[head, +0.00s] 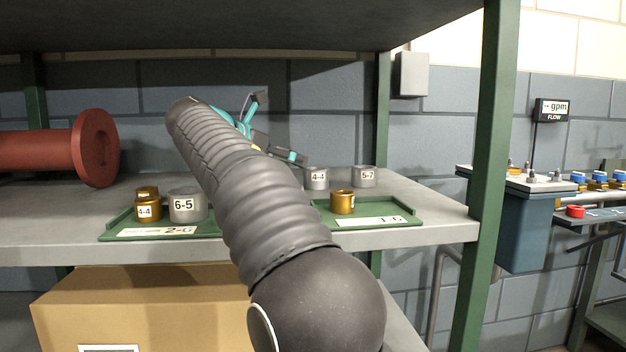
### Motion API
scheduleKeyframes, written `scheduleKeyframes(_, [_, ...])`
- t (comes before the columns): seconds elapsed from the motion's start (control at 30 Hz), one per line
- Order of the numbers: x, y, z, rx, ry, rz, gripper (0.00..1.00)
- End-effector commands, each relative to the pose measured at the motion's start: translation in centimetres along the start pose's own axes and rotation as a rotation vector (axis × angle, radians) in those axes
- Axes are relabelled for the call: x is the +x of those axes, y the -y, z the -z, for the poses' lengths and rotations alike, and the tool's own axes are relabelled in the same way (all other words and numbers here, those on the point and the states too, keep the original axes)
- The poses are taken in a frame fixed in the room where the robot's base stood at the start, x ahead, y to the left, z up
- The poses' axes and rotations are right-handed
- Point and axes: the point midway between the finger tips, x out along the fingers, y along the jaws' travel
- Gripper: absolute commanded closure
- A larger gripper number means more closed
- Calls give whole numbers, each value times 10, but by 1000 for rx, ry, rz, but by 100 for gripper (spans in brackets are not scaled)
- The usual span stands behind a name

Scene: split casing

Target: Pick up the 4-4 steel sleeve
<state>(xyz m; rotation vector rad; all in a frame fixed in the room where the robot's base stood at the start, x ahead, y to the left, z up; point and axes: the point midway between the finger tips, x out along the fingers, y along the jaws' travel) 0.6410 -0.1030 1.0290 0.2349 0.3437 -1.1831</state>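The 4-4 steel sleeve (317,178) is a short grey ring with a white 4-4 label. It stands upright toward the back of the shelf, behind the right-hand green tray. My gripper (280,128) is up and to the left of it, with its teal and dark fingers spread apart. The lower finger is close to the sleeve in the picture, but I cannot tell the gap in depth. Nothing shows between the fingers. My arm hides part of the gripper and the middle of the shelf.
A 5-7 steel sleeve (365,176) stands just right. A brass sleeve (342,202) is on the right tray (405,214). The left tray (112,232) holds a 6-5 steel sleeve (187,205) and brass sleeves (148,209), one labelled 4-4. A red flanged pipe (60,150) lies left; a post (487,180) stands right.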

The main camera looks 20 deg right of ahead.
Motion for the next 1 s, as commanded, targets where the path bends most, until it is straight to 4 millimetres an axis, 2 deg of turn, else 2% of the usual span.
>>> scheduleKeyframes(0.03, [12,1,2,0,0,6,7])
scheduleKeyframes(0.2, [39,1,1,1,-1,3,7])
scheduleKeyframes(0.57, [59,-1,2,-1,-1,-1,7])
scheduleKeyframes(0.83, [95,-1,2,-1,0,-1,7])
scheduleKeyframes(1.0, [103,-1,2,-1,-1,-3,7])
